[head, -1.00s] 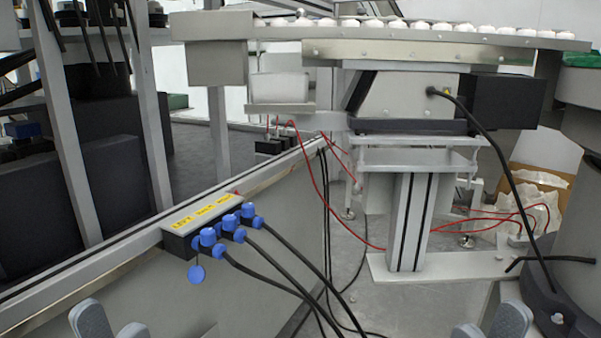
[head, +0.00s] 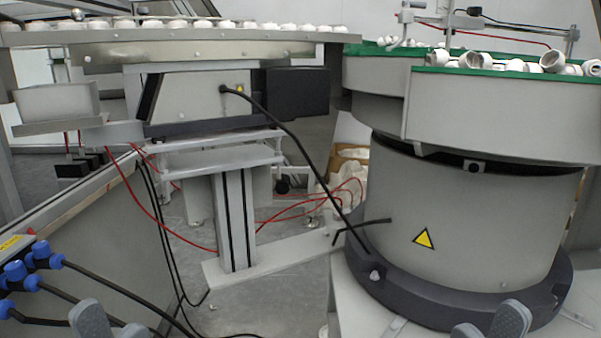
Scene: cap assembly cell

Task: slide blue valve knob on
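No separate blue valve knob can be made out. Blue fittings (head: 41,256) with black cables sit on a small box with a yellow label (head: 14,244) at the left edge, and the frame cuts part of them off. I cannot tell whether any of these is the valve knob. My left gripper (head: 112,326) shows only its fingertips at the bottom left, apart with nothing between them. My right gripper (head: 488,328) shows its fingertips at the bottom right, also apart and empty. Neither gripper touches anything visible.
A large round grey feeder bowl (head: 470,210) with a green rim (head: 500,76) and white caps stands at the right. A linear track (head: 180,38) carrying white caps runs across the top left, above a stand (head: 235,220). Black and red cables hang over the floor (head: 265,300).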

